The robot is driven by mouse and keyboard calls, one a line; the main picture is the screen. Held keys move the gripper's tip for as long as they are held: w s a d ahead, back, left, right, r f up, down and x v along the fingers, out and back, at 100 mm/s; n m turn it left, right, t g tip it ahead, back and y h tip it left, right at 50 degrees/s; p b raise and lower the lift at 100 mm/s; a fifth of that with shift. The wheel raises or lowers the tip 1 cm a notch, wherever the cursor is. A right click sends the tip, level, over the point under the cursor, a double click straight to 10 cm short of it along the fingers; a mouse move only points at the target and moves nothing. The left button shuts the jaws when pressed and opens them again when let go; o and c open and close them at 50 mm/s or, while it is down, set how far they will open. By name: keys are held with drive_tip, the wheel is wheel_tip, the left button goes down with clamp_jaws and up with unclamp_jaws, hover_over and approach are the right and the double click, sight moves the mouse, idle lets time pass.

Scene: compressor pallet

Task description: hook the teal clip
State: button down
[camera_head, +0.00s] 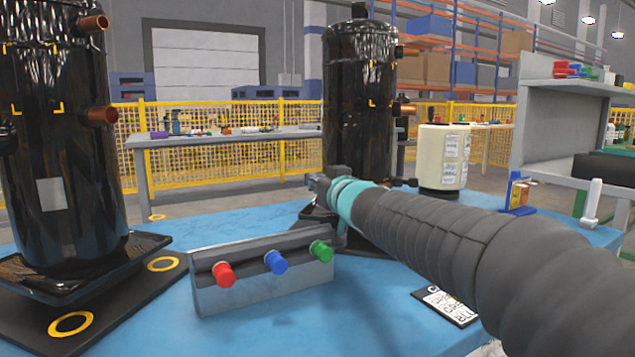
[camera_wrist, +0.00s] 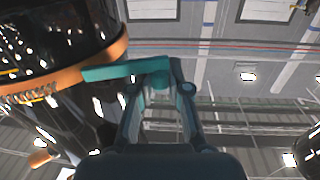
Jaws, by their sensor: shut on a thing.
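In the wrist view, my gripper (camera_wrist: 160,84) is shut on the teal clip (camera_wrist: 115,70), a flat strip that reaches left from the fingertips. The clip's left end overlaps the orange-brown band (camera_wrist: 80,62) along the black compressor (camera_wrist: 35,30); I cannot tell whether it touches or is hooked on it. In the head view, my gripper (camera_head: 318,184) is in front of the lower part of the middle black compressor (camera_head: 357,100). The clip cannot be made out there.
A grey block (camera_head: 260,298) with red, blue and green knobs stands on the blue pallet (camera_head: 370,325) below my gripper. Another black compressor (camera_head: 60,150) stands at left. A cream canister (camera_head: 443,160) and a small printed plate (camera_head: 445,306) are to the right.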

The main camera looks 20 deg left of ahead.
drive_tip(key=shift+w+a+m+t+h, duration=0.1)
drive_tip(key=shift+w+m+t+h, duration=0.05)
drive_tip(key=shift+m+t+h, duration=0.2)
idle(0.5)
drive_tip(key=c, duration=1.1)
unclamp_jaws()
drive_tip(key=v, duration=1.2)
drive_tip(key=shift+r, duration=0.1)
